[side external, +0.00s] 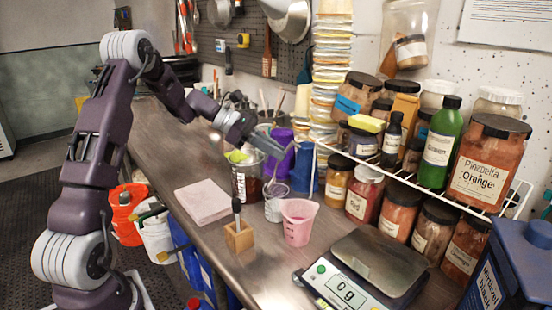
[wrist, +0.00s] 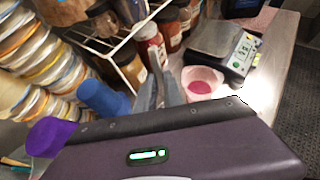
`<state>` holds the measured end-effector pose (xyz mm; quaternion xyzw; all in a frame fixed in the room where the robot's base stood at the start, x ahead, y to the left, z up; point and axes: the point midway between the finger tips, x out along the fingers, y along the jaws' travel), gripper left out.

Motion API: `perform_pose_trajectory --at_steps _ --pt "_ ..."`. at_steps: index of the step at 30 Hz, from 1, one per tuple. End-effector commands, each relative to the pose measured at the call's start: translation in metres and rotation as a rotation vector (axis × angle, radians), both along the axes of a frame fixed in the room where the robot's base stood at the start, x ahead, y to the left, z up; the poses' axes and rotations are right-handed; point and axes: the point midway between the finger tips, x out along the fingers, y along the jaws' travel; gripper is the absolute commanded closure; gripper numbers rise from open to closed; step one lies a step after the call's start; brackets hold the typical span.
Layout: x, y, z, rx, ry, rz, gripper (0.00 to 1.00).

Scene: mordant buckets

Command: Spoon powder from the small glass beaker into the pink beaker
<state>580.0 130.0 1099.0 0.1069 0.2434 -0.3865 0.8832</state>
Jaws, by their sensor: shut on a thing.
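The pink beaker (side external: 298,226) stands upright on the bench, and in the wrist view (wrist: 203,78) dark pink contents show inside it. The small glass beaker (side external: 273,211) stands just left of and behind it; its contents are hard to make out. My gripper (side external: 282,151) is above and behind the beakers, and its grey fingers show in the wrist view (wrist: 160,92). It is shut on a thin spoon (side external: 289,166), whose handle slants down toward the small glass beaker. I cannot tell whether the spoon's bowl carries powder. The fingers hide the spoon in the wrist view.
A scale (side external: 345,283) reading 0 g sits front right. A wooden block (side external: 239,237) holding a dark-handled tool is front left, near a folded pale cloth (side external: 203,201). Blue (side external: 307,172) and purple containers stand close behind. A wire rack of jars (side external: 420,178) bounds the right.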

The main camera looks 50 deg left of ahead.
Motion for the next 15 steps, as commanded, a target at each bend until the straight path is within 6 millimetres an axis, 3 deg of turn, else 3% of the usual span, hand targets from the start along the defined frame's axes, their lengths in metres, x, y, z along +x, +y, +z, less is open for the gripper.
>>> perform_pose_trajectory --at_steps 6,15 --pt "0.000 0.000 0.014 0.000 -0.002 0.000 1.00" --pt "0.000 -0.001 0.016 0.006 0.005 -0.001 1.00"
